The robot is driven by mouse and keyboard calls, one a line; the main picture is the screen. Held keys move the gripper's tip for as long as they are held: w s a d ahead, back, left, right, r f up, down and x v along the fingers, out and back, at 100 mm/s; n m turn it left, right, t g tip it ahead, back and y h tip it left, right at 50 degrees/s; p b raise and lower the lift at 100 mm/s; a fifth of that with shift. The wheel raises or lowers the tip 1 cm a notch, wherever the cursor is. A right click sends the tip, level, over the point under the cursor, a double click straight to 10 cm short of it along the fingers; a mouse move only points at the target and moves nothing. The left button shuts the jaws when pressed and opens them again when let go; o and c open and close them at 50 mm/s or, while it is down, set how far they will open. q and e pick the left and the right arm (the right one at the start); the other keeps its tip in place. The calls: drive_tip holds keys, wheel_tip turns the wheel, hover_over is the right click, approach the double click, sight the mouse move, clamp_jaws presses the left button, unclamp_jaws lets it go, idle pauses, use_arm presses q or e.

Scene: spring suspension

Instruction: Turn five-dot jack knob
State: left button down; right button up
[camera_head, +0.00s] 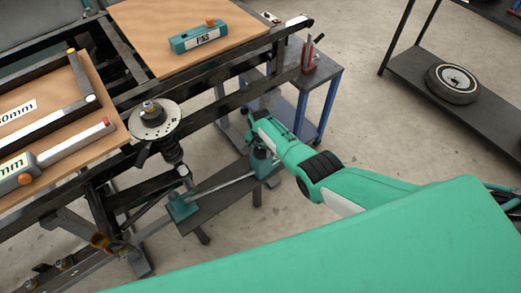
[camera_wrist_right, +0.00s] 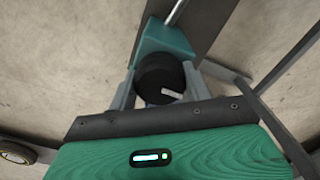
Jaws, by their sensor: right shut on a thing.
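A jack with two teal end blocks (camera_head: 182,206) joined by a metal rod (camera_head: 225,187) lies on a dark narrow bench. My right arm reaches from the right to its right-hand block, and my right gripper (camera_head: 262,148) is over that end. In the right wrist view, a black round knob (camera_wrist_right: 160,78) sits between the two grey fingers, which are shut on it. The teal block (camera_wrist_right: 165,42) and the rod show just beyond the knob. No dots can be made out; a small pale label shows on the knob. My left gripper is not in view.
A black frame with a round spring mount (camera_head: 154,120) stands left of the jack. A small side table (camera_head: 322,88) with a red clamp is behind my right gripper. A teal box (camera_head: 198,40) lies on a wooden board. A wheel (camera_head: 453,84) lies on a shelf at right.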

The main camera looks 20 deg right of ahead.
sight(260, 149)
drive_tip(key=shift+w+r+m, duration=0.1)
drive_tip(key=shift+w+m, duration=0.05)
drive_tip(key=shift+m, duration=0.15)
idle(0.4)
drive_tip(key=o, duration=1)
wheel_tip(260, 149, up, 6)
drive_tip(key=shift+p, duration=1.1)
drive_tip(key=shift+r, duration=3.85)
